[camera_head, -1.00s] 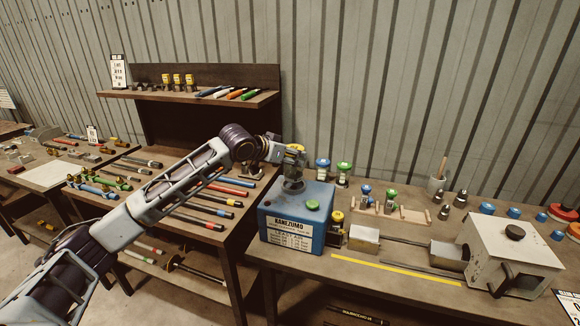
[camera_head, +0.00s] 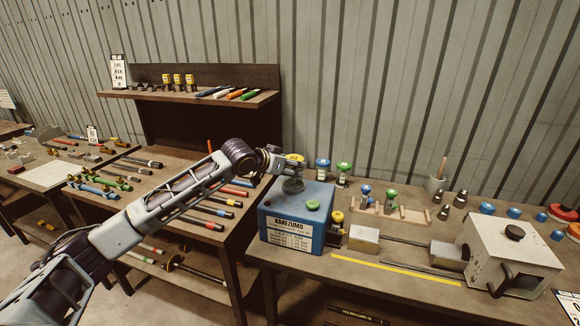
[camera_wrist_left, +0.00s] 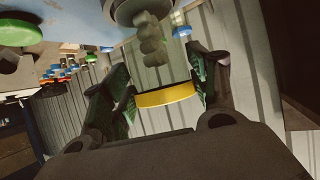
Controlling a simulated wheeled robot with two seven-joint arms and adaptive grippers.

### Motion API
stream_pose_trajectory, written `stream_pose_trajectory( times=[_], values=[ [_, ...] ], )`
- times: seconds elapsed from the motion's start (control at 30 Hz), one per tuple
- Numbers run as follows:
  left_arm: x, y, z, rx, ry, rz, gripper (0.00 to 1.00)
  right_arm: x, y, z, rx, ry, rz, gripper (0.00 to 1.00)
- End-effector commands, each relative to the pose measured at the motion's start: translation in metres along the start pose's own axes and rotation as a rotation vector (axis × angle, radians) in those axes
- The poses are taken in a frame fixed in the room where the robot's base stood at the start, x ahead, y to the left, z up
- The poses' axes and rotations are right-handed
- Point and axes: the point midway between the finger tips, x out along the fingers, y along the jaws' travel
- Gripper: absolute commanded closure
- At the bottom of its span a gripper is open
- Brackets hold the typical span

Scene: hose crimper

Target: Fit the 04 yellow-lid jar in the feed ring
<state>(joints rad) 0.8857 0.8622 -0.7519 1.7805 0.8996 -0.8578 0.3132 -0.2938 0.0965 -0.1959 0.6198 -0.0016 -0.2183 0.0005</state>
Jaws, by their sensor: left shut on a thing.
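My left gripper (camera_head: 282,162) is shut on a yellow-lid jar (camera_head: 295,157) just above and behind the feed ring (camera_head: 292,185) on top of the blue machine (camera_head: 291,238). In the left wrist view the yellow lid (camera_wrist_left: 165,95) sits between the fingers of the left gripper (camera_wrist_left: 160,88). The clear body with grey pieces inside points toward the round ring (camera_wrist_left: 140,10). I cannot tell whether jar and ring touch. No number is readable on the jar. My right gripper is not in view.
A wooden rack (camera_head: 405,214) and white box (camera_head: 510,255) are further right.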

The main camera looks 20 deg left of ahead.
Motion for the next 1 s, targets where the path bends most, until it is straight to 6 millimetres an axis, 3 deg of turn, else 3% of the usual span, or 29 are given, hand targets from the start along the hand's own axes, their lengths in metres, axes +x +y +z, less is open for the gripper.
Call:
stream_pose_trajectory(
  times=[0.1,0.13,0.3,0.77,1.0],
  values=[
    [0.001,0.0,0.001,0.0,0.001,0.0,0.7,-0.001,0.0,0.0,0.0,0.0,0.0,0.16],
    [0.001,0.0,0.002,0.0,-0.001,0.0,0.4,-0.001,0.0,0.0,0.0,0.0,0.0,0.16],
    [0.001,0.0,0.002,0.0,-0.001,0.0,0.19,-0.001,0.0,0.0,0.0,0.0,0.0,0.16],
    [0.0,0.0,0.0,0.0,0.001,0.0,0.19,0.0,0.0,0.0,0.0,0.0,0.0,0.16],
    [-0.015,-0.001,0.0,0.0,0.0,-0.001,0.19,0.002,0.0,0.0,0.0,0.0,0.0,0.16]
  ],
)
